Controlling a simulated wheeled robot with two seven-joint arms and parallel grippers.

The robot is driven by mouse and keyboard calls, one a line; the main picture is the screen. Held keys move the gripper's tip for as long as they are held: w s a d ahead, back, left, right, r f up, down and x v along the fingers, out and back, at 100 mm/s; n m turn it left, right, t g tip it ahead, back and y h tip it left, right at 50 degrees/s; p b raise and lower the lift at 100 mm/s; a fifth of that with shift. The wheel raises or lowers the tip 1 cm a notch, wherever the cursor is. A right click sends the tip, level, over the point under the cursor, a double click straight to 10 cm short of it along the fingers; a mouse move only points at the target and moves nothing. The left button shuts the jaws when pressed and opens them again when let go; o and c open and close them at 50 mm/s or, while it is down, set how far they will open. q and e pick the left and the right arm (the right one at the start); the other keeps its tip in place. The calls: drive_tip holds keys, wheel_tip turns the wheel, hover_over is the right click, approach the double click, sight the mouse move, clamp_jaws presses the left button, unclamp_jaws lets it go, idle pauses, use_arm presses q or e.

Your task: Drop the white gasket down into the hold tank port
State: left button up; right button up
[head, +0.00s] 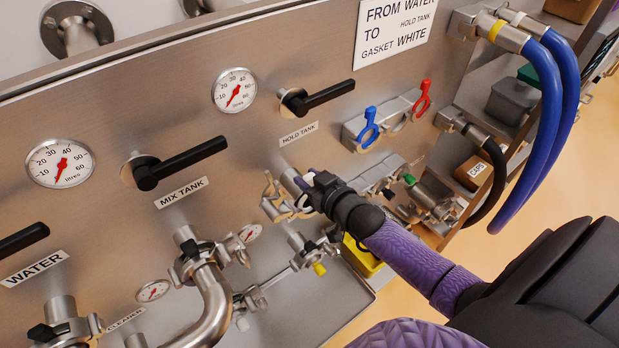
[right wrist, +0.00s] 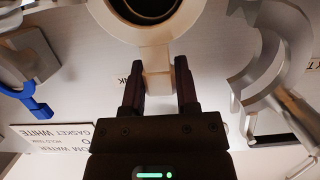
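My right gripper (head: 308,186) is at the hold tank port (head: 290,183), below the HOLD TANK label. In the right wrist view its two dark fingers (right wrist: 160,85) stand on either side of the pale tab of the white gasket (right wrist: 157,57) and appear closed on it. The gasket's ring is cut off by the top edge of that view, with a dark round opening inside it. I cannot tell whether the ring touches the port's rim. The head view mostly hides the gasket behind my gripper. My left gripper is not in view.
An open metal clamp (head: 277,203) hangs beside the port; a clamp also shows in the wrist view (right wrist: 243,75). A rack to the right holds a blue gasket (head: 369,128) and a red gasket (head: 424,98). Black valve handles (head: 325,95) and the mix tank pipe (head: 215,300) project from the panel.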

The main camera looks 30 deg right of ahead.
drive_tip(key=o, duration=0.5)
drive_tip(key=shift+w, duration=0.1)
drive_tip(key=p+v, duration=0.1)
drive_tip(key=v, duration=0.9)
drive_tip(key=shift+d+p, duration=0.1)
drive_tip(key=shift+p, duration=0.2)
